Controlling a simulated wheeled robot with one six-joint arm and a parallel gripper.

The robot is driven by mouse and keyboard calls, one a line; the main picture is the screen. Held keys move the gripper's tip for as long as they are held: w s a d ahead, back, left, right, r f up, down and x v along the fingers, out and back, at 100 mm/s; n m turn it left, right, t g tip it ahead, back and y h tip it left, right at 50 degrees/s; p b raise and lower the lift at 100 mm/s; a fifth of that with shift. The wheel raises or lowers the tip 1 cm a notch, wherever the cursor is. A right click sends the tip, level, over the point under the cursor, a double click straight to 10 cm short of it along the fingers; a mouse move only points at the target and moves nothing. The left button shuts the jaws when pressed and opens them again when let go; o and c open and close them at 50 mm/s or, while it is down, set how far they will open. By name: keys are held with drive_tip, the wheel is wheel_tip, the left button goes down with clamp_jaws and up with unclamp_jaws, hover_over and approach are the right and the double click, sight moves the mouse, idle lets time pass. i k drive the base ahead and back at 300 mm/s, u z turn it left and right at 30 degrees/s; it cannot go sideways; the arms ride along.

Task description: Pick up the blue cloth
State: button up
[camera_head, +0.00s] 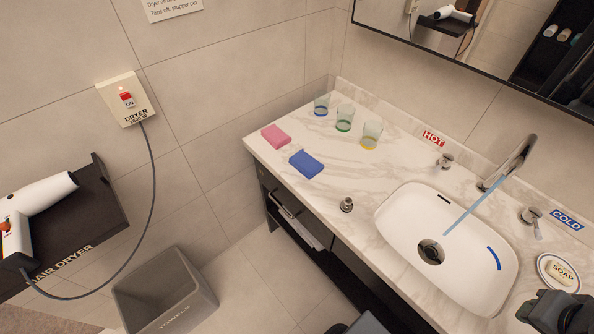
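The blue cloth (306,164) is a small folded block lying flat on the marble counter, near its front left edge. A pink cloth (275,136) lies just behind and left of it, apart from it. A dark piece of my arm, seemingly my gripper (552,311), shows at the bottom right corner, beside the soap dish. It is far from the blue cloth, across the basin. Its fingers cannot be made out, and the picture's edge cuts it off.
Several glasses (344,117) stand behind the cloths. A metal stopper (346,204) sits between the blue cloth and the white basin (391,213). Water runs from the faucet (512,160). A grey towel bin (160,292) stands on the floor. A dryer (42,192) rests on a wall shelf.

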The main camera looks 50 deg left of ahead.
sight(308, 166)
drive_tip(key=k, duration=0.2)
drive_tip(key=u, duration=3.25)
drive_tip(key=k, duration=0.9)
drive_tip(key=z, duration=1.05)
drive_tip(key=i, duration=1)
drive_tip(key=u, duration=0.05)
drive_tip(key=k, duration=0.6)
drive_tip(key=u, duration=0.6)
drive_tip(key=i, duration=1.1)
drive_tip(key=z, duration=0.5)
